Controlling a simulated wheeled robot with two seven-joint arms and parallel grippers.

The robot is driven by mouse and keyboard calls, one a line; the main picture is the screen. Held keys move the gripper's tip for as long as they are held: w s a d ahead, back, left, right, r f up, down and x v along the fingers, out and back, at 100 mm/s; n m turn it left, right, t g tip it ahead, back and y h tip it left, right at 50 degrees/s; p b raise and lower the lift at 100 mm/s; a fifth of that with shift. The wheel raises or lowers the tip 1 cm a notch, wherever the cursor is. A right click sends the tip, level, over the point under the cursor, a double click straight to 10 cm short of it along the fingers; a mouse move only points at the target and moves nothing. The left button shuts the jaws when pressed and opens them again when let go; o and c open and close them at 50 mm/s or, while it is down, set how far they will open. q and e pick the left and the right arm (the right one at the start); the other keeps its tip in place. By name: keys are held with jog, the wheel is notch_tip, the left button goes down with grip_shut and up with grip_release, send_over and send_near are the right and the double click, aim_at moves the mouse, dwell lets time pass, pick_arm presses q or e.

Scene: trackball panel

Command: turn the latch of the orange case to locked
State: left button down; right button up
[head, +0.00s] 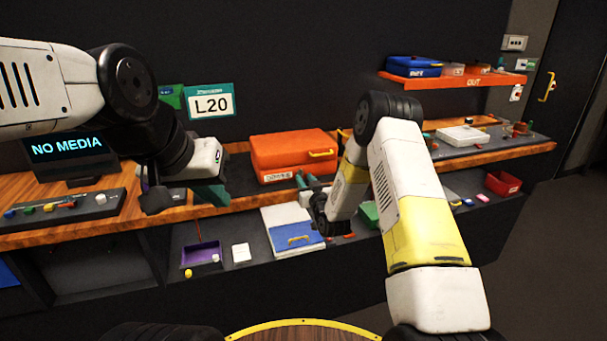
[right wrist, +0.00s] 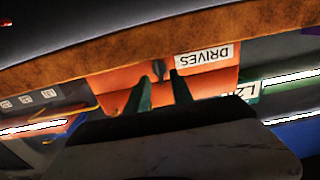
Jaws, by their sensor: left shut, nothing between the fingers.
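The orange case (head: 290,148) stands closed on the wooden shelf, with a yellow handle and a white label. In the right wrist view the case (right wrist: 213,80) appears upside down, with its DRIVES label. A small dark piece, likely the latch (right wrist: 158,68), shows on its front there. My right gripper (head: 307,182) is in front of the case; its green fingers (right wrist: 160,84) are apart, pointing at the dark piece. I cannot tell whether they touch it. The latch is not clear in the head view. My left gripper (head: 215,196) is shut and empty, left of the case.
A NO MEDIA screen (head: 68,146) and a small-parts panel (head: 70,207) are at left. Below lie a purple tray (head: 202,254) and a blue-and-white case (head: 298,238). An orange OUT shelf (head: 455,80) is at upper right. Wood left of the case is partly clear.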

aim_at(301, 174)
jog(key=shift+x, duration=1.2)
grip_shut()
